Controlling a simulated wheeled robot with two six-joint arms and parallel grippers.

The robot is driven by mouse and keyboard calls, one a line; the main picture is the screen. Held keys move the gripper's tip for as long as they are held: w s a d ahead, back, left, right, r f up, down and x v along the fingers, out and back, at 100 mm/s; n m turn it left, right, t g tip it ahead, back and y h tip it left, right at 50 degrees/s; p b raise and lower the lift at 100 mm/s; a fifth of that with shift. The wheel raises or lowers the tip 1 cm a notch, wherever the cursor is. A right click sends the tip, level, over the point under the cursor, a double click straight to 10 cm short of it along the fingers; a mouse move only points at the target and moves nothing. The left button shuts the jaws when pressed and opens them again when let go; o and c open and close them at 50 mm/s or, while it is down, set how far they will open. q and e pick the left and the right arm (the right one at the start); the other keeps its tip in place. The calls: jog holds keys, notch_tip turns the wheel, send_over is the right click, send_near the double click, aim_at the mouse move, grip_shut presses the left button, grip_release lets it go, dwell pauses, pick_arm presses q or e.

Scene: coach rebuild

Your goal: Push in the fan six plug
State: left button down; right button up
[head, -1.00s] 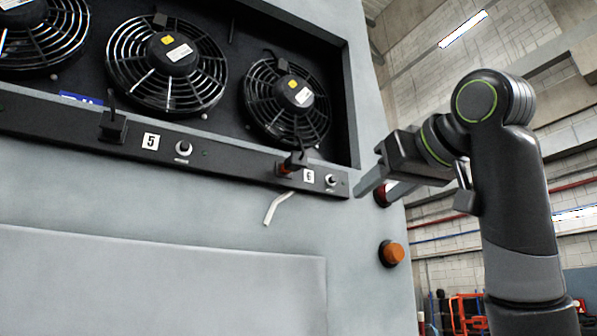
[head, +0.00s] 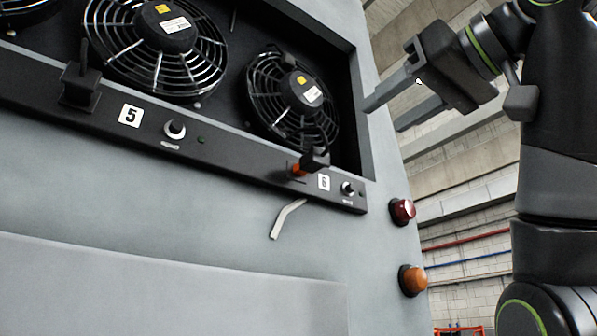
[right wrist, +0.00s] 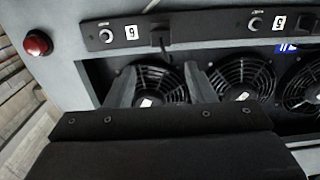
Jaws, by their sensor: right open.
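The fan six plug (head: 315,158) is a black block on the dark rail, just left of the "6" label (head: 324,182). An orange-red part (head: 298,170) shows at its lower left. In the right wrist view, which is upside down, the plug (right wrist: 160,35) sits beside the "6" label (right wrist: 132,33). My right gripper (head: 384,114) is open and empty, up and right of the plug, near the recess's right edge. In the right wrist view its two fingers (right wrist: 160,68) point toward the rail, apart from the plug. My left gripper is not in view.
Fan six (head: 292,100) sits in the recess above the rail. The "5" label (head: 130,115) and another black plug (head: 80,85) are further left. A pale bent strip (head: 287,218) hangs below the rail. Red (head: 403,211) and orange (head: 412,280) lamps stick out at right.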

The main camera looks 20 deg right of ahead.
jog(key=p, duration=0.6)
send_near(322, 154)
jog(key=x, duration=0.4)
jog(key=shift+r, duration=0.1)
jog(key=p+x, duration=0.2)
jog(key=x, duration=0.2)
jog(key=shift+w+a, duration=0.1)
jog(key=shift+w, duration=0.2)
jog(key=shift+w+a, duration=0.1)
jog(key=shift+w, duration=0.2)
jog(key=shift+w+a+p, duration=0.1)
jog(key=shift+w+p, duration=0.2)
jog(key=shift+p, duration=0.1)
jog(key=shift+w+a, duration=0.2)
jog(key=shift+w, duration=0.2)
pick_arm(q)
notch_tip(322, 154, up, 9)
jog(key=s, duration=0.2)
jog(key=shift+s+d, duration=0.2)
